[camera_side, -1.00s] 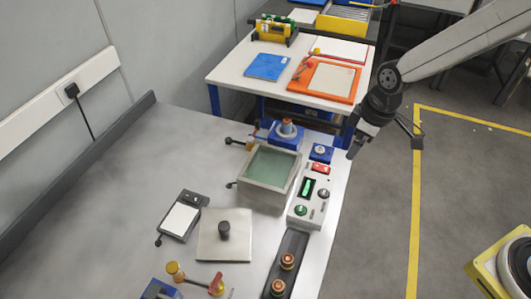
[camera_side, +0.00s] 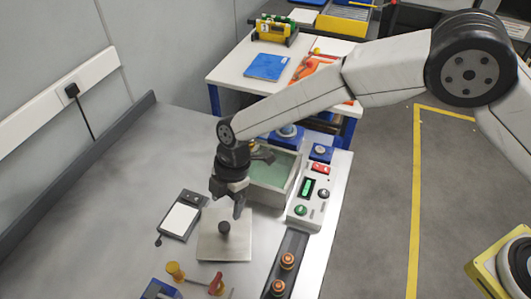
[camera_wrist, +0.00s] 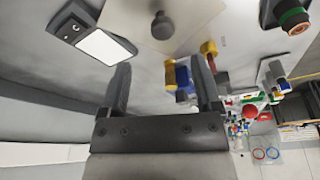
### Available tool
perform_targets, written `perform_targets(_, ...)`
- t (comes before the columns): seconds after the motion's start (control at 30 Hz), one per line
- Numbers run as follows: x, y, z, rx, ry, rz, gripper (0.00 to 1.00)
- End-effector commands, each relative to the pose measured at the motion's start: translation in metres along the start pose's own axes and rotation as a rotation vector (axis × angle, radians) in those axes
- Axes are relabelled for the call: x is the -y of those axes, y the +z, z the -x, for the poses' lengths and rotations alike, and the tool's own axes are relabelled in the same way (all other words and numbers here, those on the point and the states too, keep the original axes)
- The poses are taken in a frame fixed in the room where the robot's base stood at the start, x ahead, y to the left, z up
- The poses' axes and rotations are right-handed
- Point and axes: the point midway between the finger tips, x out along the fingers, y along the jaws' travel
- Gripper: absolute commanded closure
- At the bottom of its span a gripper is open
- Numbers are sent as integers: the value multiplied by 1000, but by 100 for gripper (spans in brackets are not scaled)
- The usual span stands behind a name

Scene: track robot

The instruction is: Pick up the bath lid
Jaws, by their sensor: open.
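The bath lid (camera_side: 211,247) is a pale square plate with a dark round knob (camera_side: 225,228) standing on its middle. It lies flat on the grey bench. It also shows at the top of the wrist view (camera_wrist: 190,12), partly cut off, with its knob (camera_wrist: 163,24). My gripper (camera_side: 238,208) is open and empty, fingers pointing down, just above and slightly to the right of the knob. In the wrist view its two fingers (camera_wrist: 162,88) are spread apart with nothing between them touching. The bath (camera_side: 270,194), filled with greenish liquid, stands behind, partly hidden by my arm.
A scale-like device (camera_side: 180,219) lies left of the lid. A control box (camera_side: 307,196) stands right of the bath. The bench's left side is clear.

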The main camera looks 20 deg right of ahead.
Motion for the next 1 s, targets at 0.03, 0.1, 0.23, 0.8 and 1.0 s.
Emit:
perform_targets(0.03, 0, -1, -1, -1, -2, 5, 18)
perform_targets(0.1, 0, -1, -1, -1, -2, 5, 18)
perform_targets(0.23, 0, -1, -6, 0, -2, 4, 18)
perform_targets(0.8, 1, -1, -31, 0, -1, 2, 18)
perform_targets(1.0, 3, -1, -50, 0, -3, 2, 18)
